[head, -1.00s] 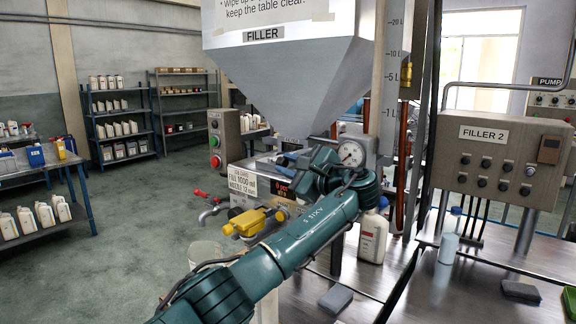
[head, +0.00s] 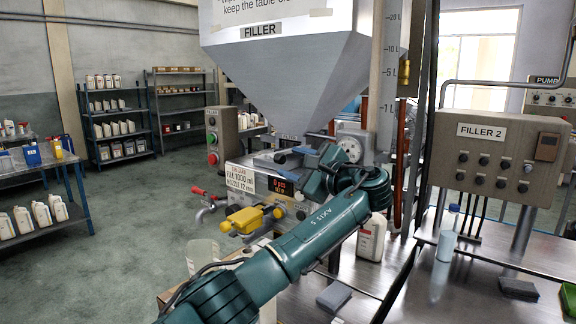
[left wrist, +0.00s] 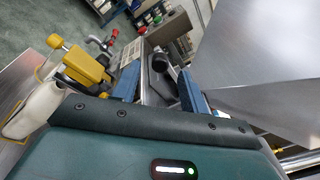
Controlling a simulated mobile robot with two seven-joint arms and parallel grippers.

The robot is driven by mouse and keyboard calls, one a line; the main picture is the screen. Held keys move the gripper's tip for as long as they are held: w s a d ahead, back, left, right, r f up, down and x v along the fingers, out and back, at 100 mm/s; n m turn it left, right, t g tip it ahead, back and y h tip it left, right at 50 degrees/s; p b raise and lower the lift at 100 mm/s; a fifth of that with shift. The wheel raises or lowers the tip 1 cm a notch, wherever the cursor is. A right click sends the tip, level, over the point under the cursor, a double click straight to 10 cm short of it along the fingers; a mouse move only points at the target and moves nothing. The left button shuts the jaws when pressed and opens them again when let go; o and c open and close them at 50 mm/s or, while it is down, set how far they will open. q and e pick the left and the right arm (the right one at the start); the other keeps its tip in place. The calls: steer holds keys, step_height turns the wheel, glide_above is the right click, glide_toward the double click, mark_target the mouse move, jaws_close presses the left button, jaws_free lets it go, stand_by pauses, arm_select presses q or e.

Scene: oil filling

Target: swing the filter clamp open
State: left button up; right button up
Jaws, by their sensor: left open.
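My left gripper (head: 294,153) is open over the top of the filler's metal housing, below the hopper. In the left wrist view its two blue fingers (left wrist: 158,92) stand apart, with a dark, rounded handle-like part (left wrist: 162,68) between and beyond them. I cannot tell whether the fingers touch it, or whether it is the filter clamp. A yellow fitting with a knob (head: 247,219) sits at the front of the filler, left of the gripper. It also shows in the left wrist view (left wrist: 83,65), outside the fingers. My right gripper is not in view.
The grey hopper (head: 290,85) hangs close above the gripper. A red-handled tap (head: 203,200) sticks out on the left.

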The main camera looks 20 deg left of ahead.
arm_select(q)
steer(key=b+v, duration=0.2)
steer(key=v, duration=0.8)
steer(key=shift+d, duration=0.2)
steer(key=shift+s, duration=0.15)
steer(key=shift+c, duration=0.3)
